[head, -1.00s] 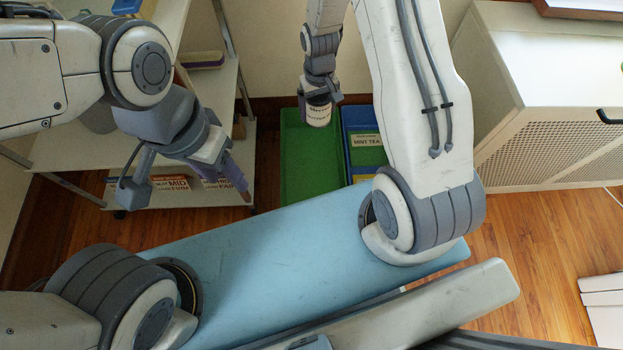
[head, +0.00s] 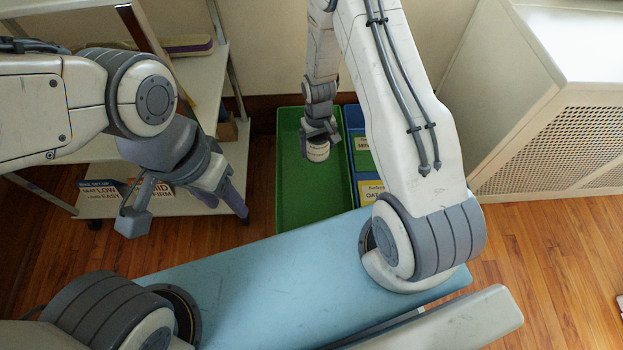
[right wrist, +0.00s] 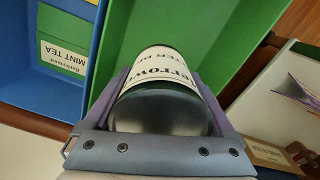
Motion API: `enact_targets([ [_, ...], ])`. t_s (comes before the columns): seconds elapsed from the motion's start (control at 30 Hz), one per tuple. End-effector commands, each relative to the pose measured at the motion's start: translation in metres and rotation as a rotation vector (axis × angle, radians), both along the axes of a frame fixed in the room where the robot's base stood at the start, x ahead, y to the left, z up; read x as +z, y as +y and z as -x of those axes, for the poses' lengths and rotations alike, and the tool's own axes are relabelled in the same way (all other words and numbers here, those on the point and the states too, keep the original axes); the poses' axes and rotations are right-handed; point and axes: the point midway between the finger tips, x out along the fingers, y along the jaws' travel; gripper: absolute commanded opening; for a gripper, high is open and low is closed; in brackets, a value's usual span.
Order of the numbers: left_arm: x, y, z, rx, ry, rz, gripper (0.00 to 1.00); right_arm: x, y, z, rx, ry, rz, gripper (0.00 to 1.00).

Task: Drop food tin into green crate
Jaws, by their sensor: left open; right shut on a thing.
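The food tin (head: 318,152) has a white label with dark print and is held in my right gripper (head: 319,136). In the right wrist view the tin (right wrist: 166,75) sits between the two fingers of my right gripper (right wrist: 170,90), which is shut on it. The green crate (head: 288,200) stands on the floor at the middle, and the tin is over its upper part; I cannot tell the exact height. The crate also shows in the right wrist view (right wrist: 120,60). My left gripper (head: 238,212) is open and empty, left of the crate, in front of the shelf.
A blue crate (head: 354,120) holding boxes labelled mint tea and oats stands right against the green crate. A white shelf unit (head: 205,95) with boxes is at left. A white cabinet (head: 540,135) is at right. My blue base fills the foreground.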

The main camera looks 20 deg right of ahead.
Motion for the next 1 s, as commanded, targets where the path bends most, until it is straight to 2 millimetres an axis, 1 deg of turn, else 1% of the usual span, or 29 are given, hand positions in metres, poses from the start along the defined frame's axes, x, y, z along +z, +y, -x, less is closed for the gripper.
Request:
enact_targets([
  [0.03, -0.013, 0.000, 0.000, 0.000, 0.000, 0.000, 0.50, -0.012, 0.000, 0.000, 0.000, 0.000, 0.000, 0.33],
  [0.13, -0.021, 0.000, 0.000, 0.000, 0.000, 0.000, 0.50, -0.020, 0.000, 0.000, 0.000, 0.000, 0.000, 0.33],
  [0.23, -0.024, 0.000, 0.000, 0.000, 0.000, 0.000, 0.50, -0.022, 0.000, 0.000, 0.000, 0.000, 0.000, 0.33],
  [0.47, -0.022, 0.000, 0.000, 0.000, 0.000, 0.000, 0.50, -0.021, 0.000, 0.000, 0.000, 0.000, 0.000, 0.33],
  [0.5, -0.022, 0.000, 0.000, 0.000, 0.000, 0.000, 0.50, -0.021, 0.000, 0.000, 0.000, 0.000, 0.000, 0.97],
  [0.53, -0.022, 0.000, 0.000, 0.000, 0.000, 0.000, 0.50, -0.021, 0.000, 0.000, 0.000, 0.000, 0.000, 1.00],
  [0.73, -0.022, 0.000, 0.000, 0.000, 0.000, 0.000, 0.50, -0.021, 0.000, 0.000, 0.000, 0.000, 0.000, 1.00],
  [0.8, -0.020, 0.000, 0.000, 0.000, 0.000, 0.000, 0.50, -0.018, 0.000, 0.000, 0.000, 0.000, 0.000, 1.00],
  [0.87, -0.016, 0.000, 0.000, 0.000, 0.000, 0.000, 0.50, -0.012, 0.000, 0.000, 0.000, -0.001, 0.000, 1.00],
  [0.97, -0.005, 0.000, 0.000, 0.000, 0.000, 0.000, 0.50, 0.005, 0.000, 0.000, 0.000, -0.001, 0.000, 1.00],
  [1.0, 0.001, 0.000, 0.000, 0.000, 0.000, 0.000, 0.50, 0.014, 0.000, 0.000, 0.000, -0.001, 0.000, 1.00],
])
